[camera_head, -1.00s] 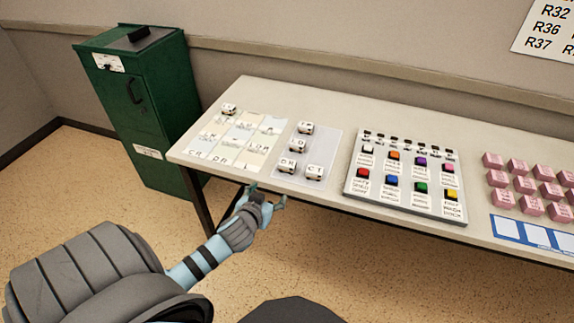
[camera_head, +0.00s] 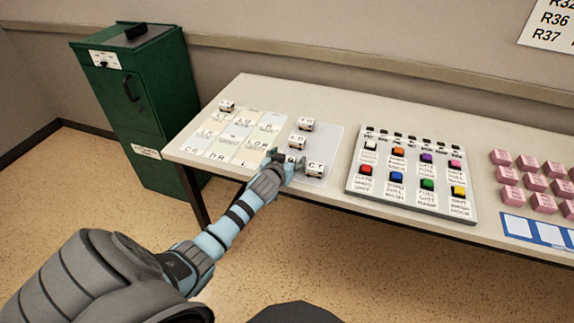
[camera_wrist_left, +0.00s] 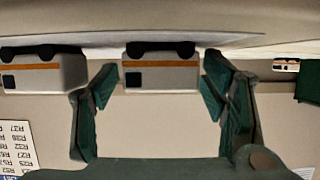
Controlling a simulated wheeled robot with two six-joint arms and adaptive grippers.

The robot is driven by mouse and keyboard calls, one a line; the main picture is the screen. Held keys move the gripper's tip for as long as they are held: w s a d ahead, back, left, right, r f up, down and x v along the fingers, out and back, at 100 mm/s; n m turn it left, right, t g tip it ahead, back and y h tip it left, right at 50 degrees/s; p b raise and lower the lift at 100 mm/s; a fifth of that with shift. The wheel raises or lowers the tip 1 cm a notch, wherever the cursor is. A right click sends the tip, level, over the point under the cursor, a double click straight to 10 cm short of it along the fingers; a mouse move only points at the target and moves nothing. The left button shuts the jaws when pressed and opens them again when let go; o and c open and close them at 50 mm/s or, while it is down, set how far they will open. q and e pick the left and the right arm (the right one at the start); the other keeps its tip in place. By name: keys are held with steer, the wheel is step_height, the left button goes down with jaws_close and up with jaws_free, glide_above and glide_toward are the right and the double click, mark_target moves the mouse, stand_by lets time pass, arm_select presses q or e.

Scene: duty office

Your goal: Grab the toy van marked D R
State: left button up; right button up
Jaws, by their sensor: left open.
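The toy van marked D R (camera_head: 292,159) is a small white van at the front of a pale sheet on the table. My left gripper (camera_head: 285,163) is at it and hides most of it in the head view. In the left wrist view, which looks upside down, a white van with an orange stripe (camera_wrist_left: 160,78) sits between the two open fingers (camera_wrist_left: 158,90), with gaps on both sides. The van marked C T (camera_head: 315,169) stands just right of it; a second striped van shows in the wrist view (camera_wrist_left: 45,74). My right gripper is out of view.
Two more vans (camera_head: 306,124) and (camera_head: 298,142) stand behind on the same sheet. A lettered grid board (camera_head: 230,135) with one van (camera_head: 227,106) lies to the left. A panel of coloured buttons (camera_head: 412,180) and pink blocks (camera_head: 534,183) are to the right. A green cabinet (camera_head: 150,110) stands left.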

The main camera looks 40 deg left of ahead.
arm_select(q)
steer(key=shift+s+r, duration=0.1)
steer(key=c, duration=1.2)
